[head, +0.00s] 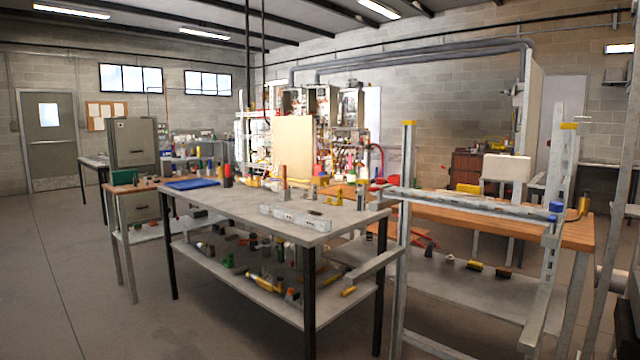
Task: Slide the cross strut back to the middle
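The cross strut (470,202) is a grey slotted metal bar. It lies across a metal frame, in front of the wooden-topped bench. It spans from the left upright (405,240) to the right upright (560,180), both with yellow caps. A blue piece (556,208) sits at its right end, and a red piece (377,186) shows near its left end. I cannot tell exactly how far it overhangs each upright. Neither of my grippers shows in the head view.
A grey workbench (240,213) with a lower shelf stands left of the frame, holding tools and a short slotted bar (296,218). A wooden-topped bench (470,222) lies behind the strut. Grey arms (537,315) jut from the frame low down. Open floor (80,280) is at the left.

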